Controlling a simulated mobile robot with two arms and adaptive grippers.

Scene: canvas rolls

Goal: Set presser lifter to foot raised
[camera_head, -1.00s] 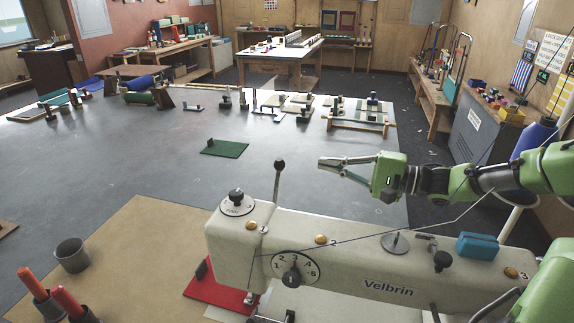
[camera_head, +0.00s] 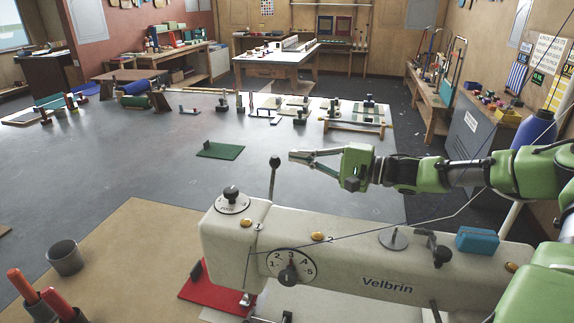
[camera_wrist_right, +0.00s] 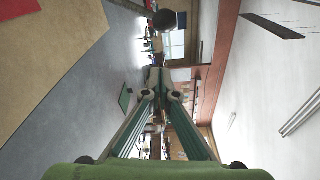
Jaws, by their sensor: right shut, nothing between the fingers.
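The cream Velbrin sewing machine (camera_head: 345,262) stands at the front right. A thin upright lever with a dark ball knob (camera_head: 274,161) rises behind its head, and I take it for the presser lifter. Its lower end is hidden behind the machine. A dark ball also shows at the top of the right wrist view (camera_wrist_right: 164,21). My right gripper (camera_head: 291,157) is shut and empty, its fingertips pointing left just to the right of the knob. In the head view a small gap shows between them. The right wrist view shows the fingers meeting at their tips (camera_wrist_right: 158,78). My left gripper is not in view.
A grey cup (camera_head: 65,258) stands at left. The grey table beyond is mostly clear.

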